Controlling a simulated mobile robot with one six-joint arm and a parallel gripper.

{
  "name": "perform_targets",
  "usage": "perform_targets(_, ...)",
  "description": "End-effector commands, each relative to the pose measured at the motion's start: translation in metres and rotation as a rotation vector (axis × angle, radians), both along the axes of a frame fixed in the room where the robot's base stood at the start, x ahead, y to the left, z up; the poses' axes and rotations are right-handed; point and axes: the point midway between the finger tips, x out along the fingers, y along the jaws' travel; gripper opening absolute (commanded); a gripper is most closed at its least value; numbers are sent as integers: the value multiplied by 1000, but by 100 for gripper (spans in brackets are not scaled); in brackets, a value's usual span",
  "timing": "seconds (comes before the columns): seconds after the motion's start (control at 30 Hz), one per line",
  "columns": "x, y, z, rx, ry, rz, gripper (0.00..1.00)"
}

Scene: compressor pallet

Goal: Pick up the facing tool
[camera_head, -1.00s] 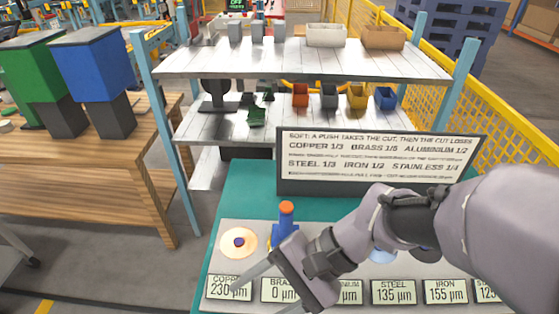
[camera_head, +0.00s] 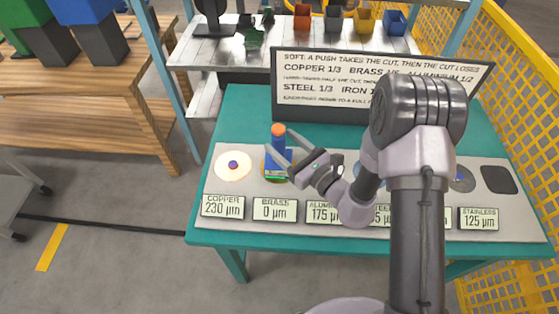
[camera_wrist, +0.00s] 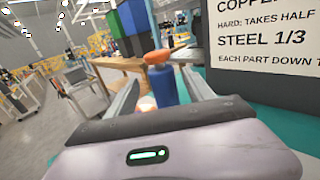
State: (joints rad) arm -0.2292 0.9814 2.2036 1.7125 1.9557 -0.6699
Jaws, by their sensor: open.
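The facing tool (camera_head: 277,158) appears to be the blue upright cylinder with an orange top, standing over the brass spot on the grey panel. It also shows in the wrist view (camera_wrist: 163,88), between my two fingers. My gripper (camera_head: 282,147) is open and reaches toward the tool from the right, roughly level, with one finger on each side of it. I see no finger clearly pressed on the tool. The tool's lower end is hidden behind my gripper in the wrist view.
A copper disc (camera_head: 233,166) lies left of the tool. Number displays such as the brass one (camera_head: 274,209) line the panel's front. A sign board (camera_head: 320,89) stands behind, with a shelf (camera_head: 215,51) beyond. A yellow mesh fence (camera_head: 520,120) is at right.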

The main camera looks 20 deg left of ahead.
Motion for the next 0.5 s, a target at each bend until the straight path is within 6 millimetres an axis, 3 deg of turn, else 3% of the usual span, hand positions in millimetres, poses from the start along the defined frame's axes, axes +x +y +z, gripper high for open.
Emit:
perform_targets(0.33,30,44,-8,0,-1,3,61)
perform_targets(0.5,33,48,-7,0,2,0,61)
